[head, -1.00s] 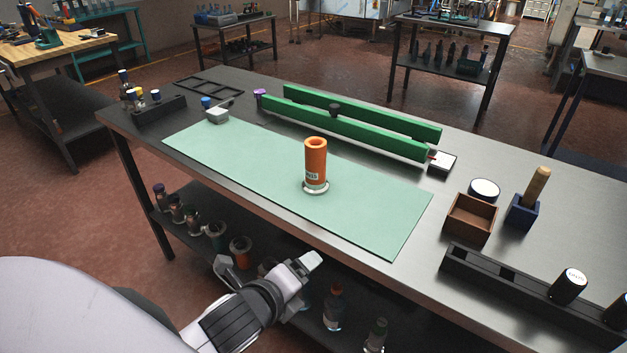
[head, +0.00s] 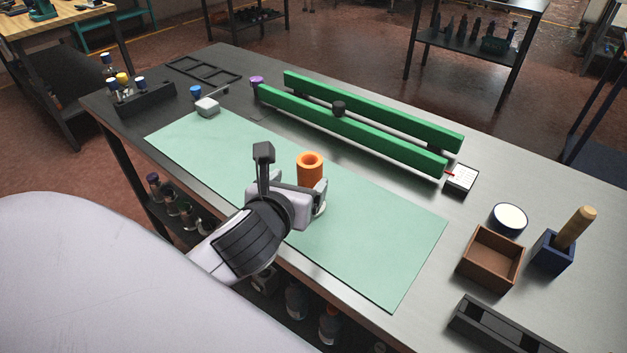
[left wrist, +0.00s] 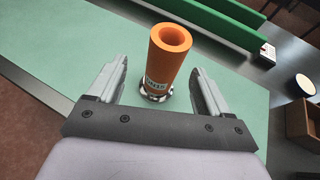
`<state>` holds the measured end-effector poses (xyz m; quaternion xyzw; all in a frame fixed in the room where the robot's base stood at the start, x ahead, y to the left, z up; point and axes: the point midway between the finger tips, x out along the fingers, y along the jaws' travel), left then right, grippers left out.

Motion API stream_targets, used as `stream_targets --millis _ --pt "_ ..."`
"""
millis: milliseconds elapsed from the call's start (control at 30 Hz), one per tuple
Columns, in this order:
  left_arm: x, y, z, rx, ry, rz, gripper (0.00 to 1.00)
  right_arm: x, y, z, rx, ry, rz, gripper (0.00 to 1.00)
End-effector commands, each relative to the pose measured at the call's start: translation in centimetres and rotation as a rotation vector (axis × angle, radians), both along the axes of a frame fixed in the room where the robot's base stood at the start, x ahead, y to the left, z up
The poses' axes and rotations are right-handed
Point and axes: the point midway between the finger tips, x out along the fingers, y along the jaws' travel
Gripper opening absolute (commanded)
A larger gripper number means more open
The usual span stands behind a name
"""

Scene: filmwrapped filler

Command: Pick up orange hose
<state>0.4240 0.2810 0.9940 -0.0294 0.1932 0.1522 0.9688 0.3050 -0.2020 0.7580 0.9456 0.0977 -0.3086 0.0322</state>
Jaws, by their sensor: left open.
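The orange hose (head: 310,168) is a short hollow cylinder standing upright on the green mat (head: 385,245). In the head view my left gripper hides its lower part. My left gripper (left wrist: 163,84) is open, with one finger on each side of the hose's lower part as seen there, and a gap shows on both sides. In the head view the left gripper (head: 290,185) is over the mat, right at the hose. My right gripper is not in view.
Two long green bars (head: 350,125) lie behind the mat. A brown open box (head: 490,258), a white-topped round tin (head: 509,218) and a blue holder (head: 553,250) with a wooden handle stand at right. A black rack (head: 145,103) with bottles stands at far left. Mat around the hose is clear.

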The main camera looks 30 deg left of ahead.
Motion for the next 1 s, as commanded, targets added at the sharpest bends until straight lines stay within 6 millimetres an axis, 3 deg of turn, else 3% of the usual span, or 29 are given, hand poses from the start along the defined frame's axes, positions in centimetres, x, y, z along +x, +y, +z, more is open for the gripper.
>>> stream_targets --millis 533,900,1000 --pt "5.2 0.9 -2.5 -0.002 0.0 0.001 0.79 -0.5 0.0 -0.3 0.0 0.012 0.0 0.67" --pt "5.8 1.1 -2.8 -0.002 -0.001 0.0 0.79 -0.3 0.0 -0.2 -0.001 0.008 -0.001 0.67" --pt "5.8 1.1 -2.8 -0.002 -0.001 0.0 0.47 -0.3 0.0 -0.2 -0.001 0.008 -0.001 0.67"
